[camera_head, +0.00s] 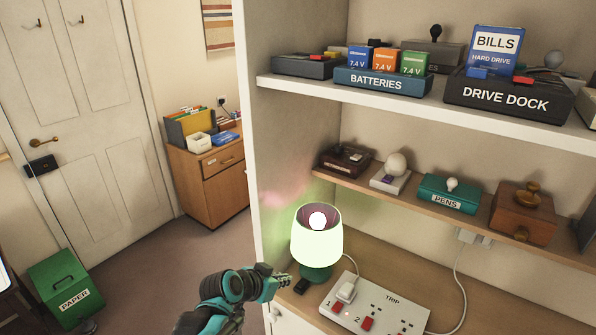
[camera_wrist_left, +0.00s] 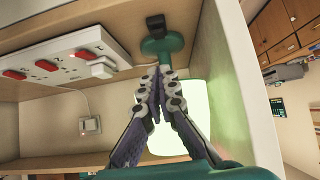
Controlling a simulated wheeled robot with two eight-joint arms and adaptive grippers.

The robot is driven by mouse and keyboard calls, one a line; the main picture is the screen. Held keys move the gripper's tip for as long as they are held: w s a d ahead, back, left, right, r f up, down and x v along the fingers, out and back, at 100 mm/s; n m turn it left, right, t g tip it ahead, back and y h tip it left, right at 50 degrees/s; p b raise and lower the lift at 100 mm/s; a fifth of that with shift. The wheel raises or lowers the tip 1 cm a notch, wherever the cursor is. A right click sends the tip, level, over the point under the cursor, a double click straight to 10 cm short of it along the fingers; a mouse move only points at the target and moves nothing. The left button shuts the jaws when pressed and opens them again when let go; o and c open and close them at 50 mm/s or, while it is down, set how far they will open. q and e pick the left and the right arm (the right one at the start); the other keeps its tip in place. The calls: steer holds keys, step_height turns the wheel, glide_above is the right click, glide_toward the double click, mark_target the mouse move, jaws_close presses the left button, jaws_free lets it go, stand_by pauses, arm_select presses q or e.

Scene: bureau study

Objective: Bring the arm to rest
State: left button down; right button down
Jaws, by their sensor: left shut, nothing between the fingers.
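My left gripper (camera_head: 287,281) comes in from the bottom of the head view, its fingers shut and empty. Its tips point right, just left of the base of a lit lamp (camera_head: 316,243) with a pale shade and green foot. In the left wrist view my closed fingers (camera_wrist_left: 161,75) show in front of the lamp's glowing shade (camera_wrist_left: 182,112), with the green foot (camera_wrist_left: 162,44) beyond the tips. I cannot tell whether they touch the lamp. My right gripper is not in view.
A power strip (camera_head: 376,311) with red switches and a white plug lies right of the lamp. Shelves above hold a drive dock (camera_head: 508,97), a batteries tray (camera_head: 383,82) and a pens box (camera_head: 448,194). The shelf's upright side panel (camera_head: 254,150) stands close. Open floor lies left.

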arm_select(q)
steer(key=s+a+n+y, duration=0.2)
steer(key=s+a, duration=0.4)
steer(key=s, duration=0.4)
steer(key=s+a+n+g+y, duration=0.1)
steer(key=s+a+n+y, duration=0.2)
steer(key=s+a, duration=0.3)
steer(key=s+n, duration=0.1)
steer(key=s, duration=0.3)
steer(key=shift+a+r+n, duration=0.15)
steer(key=shift+r+n, duration=0.15)
steer(key=shift+r, duration=0.05)
